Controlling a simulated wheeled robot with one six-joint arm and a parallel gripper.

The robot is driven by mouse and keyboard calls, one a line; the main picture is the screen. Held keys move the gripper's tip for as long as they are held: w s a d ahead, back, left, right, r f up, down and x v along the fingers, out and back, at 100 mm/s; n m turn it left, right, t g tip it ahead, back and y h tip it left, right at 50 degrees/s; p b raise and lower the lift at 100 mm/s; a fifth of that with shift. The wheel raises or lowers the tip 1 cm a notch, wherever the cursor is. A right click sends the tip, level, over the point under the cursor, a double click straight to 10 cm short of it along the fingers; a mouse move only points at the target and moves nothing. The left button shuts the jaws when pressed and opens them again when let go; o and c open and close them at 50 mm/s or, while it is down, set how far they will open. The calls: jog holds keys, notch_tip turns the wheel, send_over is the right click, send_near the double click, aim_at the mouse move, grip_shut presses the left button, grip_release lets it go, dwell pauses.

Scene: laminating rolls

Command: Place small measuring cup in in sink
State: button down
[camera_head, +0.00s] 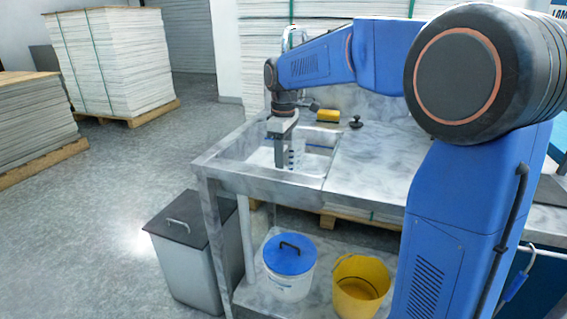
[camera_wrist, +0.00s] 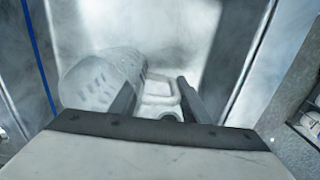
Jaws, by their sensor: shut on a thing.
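The small measuring cup (camera_wrist: 105,80) is translucent with faint marks on its side. In the wrist view it lies at the left finger, with its handle (camera_wrist: 160,88) between the two fingers of my gripper (camera_wrist: 158,92). In the head view the cup (camera_head: 297,155) shows as a pale shape beside the gripper fingers. My gripper (camera_head: 281,155) is shut on the cup and points down into the sink (camera_head: 262,157). The sink basin's walls and floor show around the cup in the wrist view. I cannot tell whether the cup touches the basin floor.
A yellow sponge (camera_head: 327,115) and a black plug-like object (camera_head: 356,122) lie on the counter (camera_head: 375,160) behind and right of the sink. Below are a blue-lidded bucket (camera_head: 289,268), a yellow bucket (camera_head: 360,287) and a grey bin (camera_head: 190,250).

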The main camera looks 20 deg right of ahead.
jog(key=shift+f, duration=0.3)
jog(key=shift+f, duration=0.15)
jog(key=c, duration=1)
grip_release()
notch_tip(320, 180, up, 12)
jog(key=shift+r, duration=0.15)
jog(key=shift+s, duration=0.1)
